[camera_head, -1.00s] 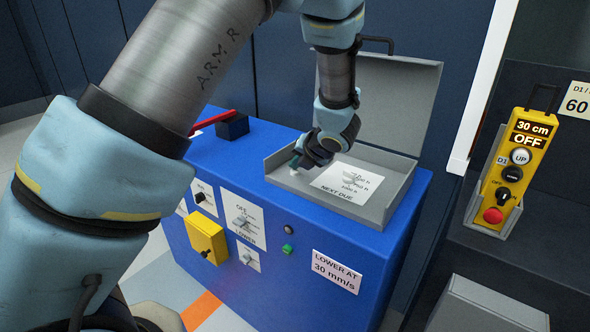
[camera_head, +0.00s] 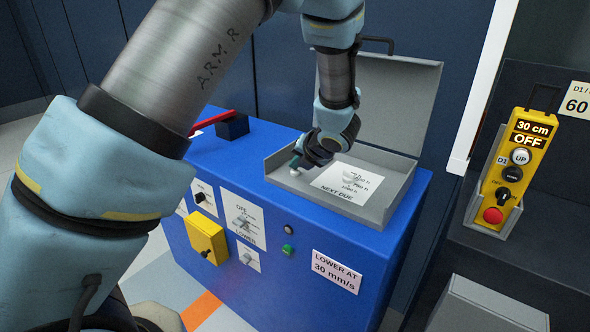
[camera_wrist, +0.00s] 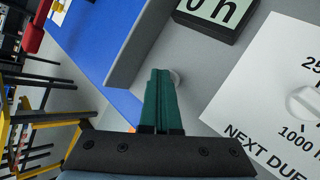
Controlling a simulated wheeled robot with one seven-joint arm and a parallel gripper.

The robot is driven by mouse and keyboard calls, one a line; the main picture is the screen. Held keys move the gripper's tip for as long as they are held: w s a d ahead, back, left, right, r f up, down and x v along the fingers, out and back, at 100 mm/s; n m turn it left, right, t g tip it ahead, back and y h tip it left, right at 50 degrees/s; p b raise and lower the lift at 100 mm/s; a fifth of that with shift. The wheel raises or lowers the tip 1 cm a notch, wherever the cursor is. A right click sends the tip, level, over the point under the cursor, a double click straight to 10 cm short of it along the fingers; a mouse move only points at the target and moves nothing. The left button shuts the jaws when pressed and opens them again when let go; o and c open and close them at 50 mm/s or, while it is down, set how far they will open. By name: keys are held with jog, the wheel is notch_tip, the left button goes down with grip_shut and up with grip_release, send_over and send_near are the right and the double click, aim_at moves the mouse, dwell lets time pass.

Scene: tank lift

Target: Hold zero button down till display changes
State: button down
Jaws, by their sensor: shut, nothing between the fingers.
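A small dark display box (camera_wrist: 208,26) lies in the grey tray, cut off by the top of the wrist view; its pale screen shows "0 h" in part. A small pale round button (camera_wrist: 176,77) shows just beside my fingertips, partly hidden by them. It carries no readable label. My gripper (camera_wrist: 160,72) has green fingers, closed together and empty, pointing down at the button. I cannot tell whether they touch it. In the head view my gripper (camera_head: 296,162) is low over the left part of the tray, and the display is hidden.
The grey tray (camera_head: 388,214) with its raised lid (camera_head: 395,95) sits on the blue cabinet (camera_head: 350,250). A white "NEXT DUE" card (camera_head: 345,188) lies beside my gripper, with a pale round piece (camera_wrist: 305,103) on it. A yellow pendant (camera_head: 512,165) reads "30 cm OFF" at right.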

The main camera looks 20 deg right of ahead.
aim_at(296, 172)
jog(key=shift+r, duration=0.15)
dwell(0.7)
jog(key=shift+r+p, duration=0.6)
jog(key=shift+r, duration=0.1)
notch_tip(296, 172, up, 5)
jog(key=p, duration=0.3)
jog(key=shift+p, duration=0.35)
